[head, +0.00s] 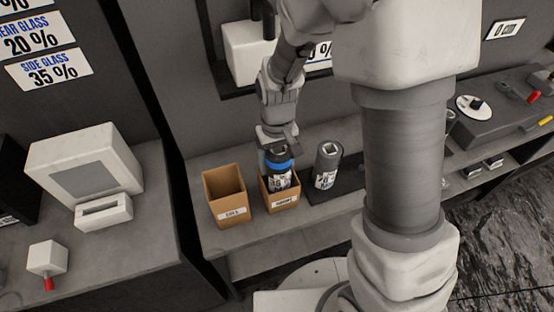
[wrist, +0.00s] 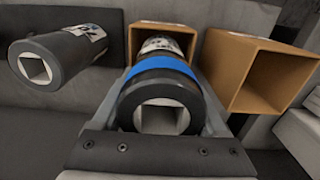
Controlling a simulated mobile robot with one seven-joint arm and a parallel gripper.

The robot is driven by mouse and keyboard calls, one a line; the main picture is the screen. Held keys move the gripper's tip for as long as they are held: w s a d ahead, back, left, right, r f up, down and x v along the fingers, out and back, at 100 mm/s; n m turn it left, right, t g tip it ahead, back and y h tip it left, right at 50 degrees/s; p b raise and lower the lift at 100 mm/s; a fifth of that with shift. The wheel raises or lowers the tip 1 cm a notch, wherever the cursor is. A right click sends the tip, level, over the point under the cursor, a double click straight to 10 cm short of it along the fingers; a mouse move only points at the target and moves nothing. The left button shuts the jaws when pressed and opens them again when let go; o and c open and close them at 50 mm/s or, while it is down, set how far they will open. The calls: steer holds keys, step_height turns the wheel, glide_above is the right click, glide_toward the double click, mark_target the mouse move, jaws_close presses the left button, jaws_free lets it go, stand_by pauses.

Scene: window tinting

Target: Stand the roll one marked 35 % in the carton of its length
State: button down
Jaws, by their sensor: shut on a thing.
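The roll marked 35 (head: 279,174) is dark, with a blue band near its top and a white label. My gripper (head: 279,150) is shut on it near the upper end. The roll stands upright with its lower part inside the right-hand carton (head: 282,203), a small brown open box with a label. In the wrist view the held roll (wrist: 160,88) runs down into that carton (wrist: 136,42). Whether its bottom touches the carton floor is hidden. The other carton (head: 226,196) is empty and stands to the left, its label too small to read surely.
Another dark roll (head: 327,165) with a square core stands on a dark mat (head: 338,184) right of the cartons. It also shows in the wrist view (wrist: 60,55). A white machine (head: 88,165) sits on the left counter. A sign on the wall reads side glass 35 % (head: 50,71).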

steer(key=shift+f+b, duration=0.55)
steer(key=shift+f, duration=0.15)
jaws_free()
steer(key=shift+r, duration=0.1)
